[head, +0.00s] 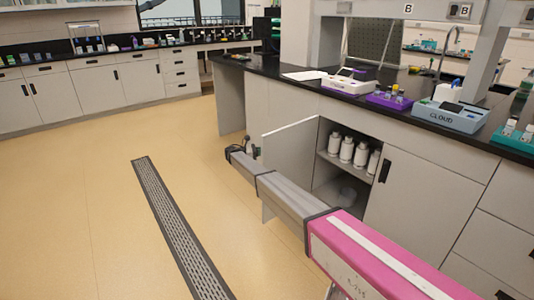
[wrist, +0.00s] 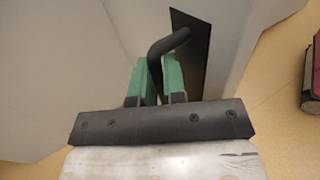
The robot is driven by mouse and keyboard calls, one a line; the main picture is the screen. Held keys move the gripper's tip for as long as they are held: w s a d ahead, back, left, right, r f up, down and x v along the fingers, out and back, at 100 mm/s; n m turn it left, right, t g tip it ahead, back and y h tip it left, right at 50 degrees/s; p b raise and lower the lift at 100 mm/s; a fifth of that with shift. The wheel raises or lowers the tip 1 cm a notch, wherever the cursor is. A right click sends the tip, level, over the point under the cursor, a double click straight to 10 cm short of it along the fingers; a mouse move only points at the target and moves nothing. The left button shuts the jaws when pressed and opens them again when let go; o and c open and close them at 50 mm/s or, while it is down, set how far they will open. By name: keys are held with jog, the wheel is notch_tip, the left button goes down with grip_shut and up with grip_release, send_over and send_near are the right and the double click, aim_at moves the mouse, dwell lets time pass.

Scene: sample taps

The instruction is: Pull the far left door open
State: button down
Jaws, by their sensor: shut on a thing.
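The left door (head: 288,143) of the near bench's cabinet stands swung out, well away from the cabinet front. Its pale panel also shows in the wrist view (wrist: 60,70). In the wrist view the black handle (wrist: 172,42) runs down between the green fingers of my gripper (wrist: 160,80), which is shut on it. In the head view my gripper (head: 250,150) is small and dark at the door's outer edge, and the arm hides the door's lower middle. The handle cannot be made out there.
White bottles (head: 347,148) stand on a shelf in the opened cabinet. A closed door (head: 408,205) is to its right. A dark floor grate (head: 180,228) runs along the open tan floor to the left. Boxes and a blue device (head: 445,116) stand on the black benchtop.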

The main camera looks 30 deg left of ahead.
dwell(0.3)
jog(key=c, duration=1.2)
grip_release()
jog(key=shift+w, duration=0.1)
jog(key=v, duration=1)
jog(key=shift+s+a, duration=0.25)
jog(key=shift+a, duration=0.05)
jog(key=shift+s, duration=0.1)
